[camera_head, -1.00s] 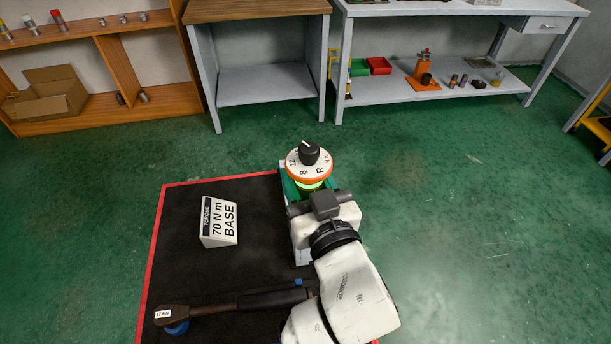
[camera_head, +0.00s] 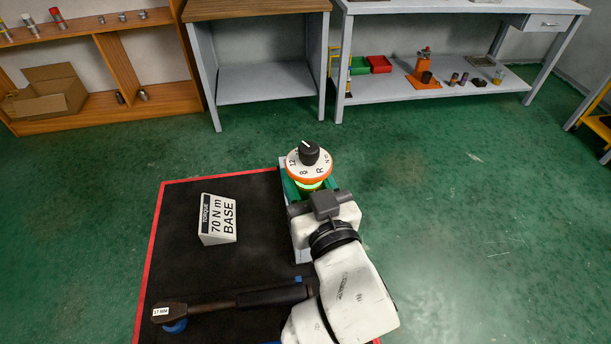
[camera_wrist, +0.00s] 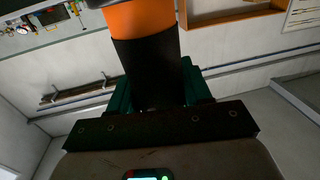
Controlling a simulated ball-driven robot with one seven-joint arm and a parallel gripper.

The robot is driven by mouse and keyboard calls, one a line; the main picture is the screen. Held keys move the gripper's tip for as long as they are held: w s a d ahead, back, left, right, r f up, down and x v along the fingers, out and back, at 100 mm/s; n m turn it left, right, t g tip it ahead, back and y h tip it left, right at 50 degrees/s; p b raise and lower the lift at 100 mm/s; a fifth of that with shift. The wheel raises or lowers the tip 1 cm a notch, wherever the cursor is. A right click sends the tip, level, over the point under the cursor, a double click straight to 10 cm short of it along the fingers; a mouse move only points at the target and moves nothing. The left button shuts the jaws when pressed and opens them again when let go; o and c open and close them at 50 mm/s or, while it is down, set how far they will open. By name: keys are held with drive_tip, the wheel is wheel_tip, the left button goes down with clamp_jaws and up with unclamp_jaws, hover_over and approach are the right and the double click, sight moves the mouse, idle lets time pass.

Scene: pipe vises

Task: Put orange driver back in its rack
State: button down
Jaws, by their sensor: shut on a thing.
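My gripper (camera_head: 312,191) is shut on the orange driver (camera_head: 308,166), its green fingers on either side of it. The driver's white dial with an orange rim and black knob faces up, and a green-lit band shows below. In the wrist view, the driver's orange and black body (camera_wrist: 147,55) stands between the green fingers of my gripper (camera_wrist: 160,88). The driver's lower end is hidden. A pale plate (camera_head: 301,257) shows beside and below my gripper at the mat's edge; I cannot tell whether it is the rack.
A black mat (camera_head: 185,260) with a red border holds a sign (camera_head: 218,220) reading "70 N m BASE" and a torque wrench (camera_head: 235,301). Behind stand a wooden shelf (camera_head: 100,110), a small table (camera_head: 258,10) and a grey bench (camera_head: 440,93). Green floor lies clear to the right.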

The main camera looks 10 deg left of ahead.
drive_tip(key=shift+f+b, duration=0.8)
drive_tip(key=shift+f, duration=0.05)
idle(0.8)
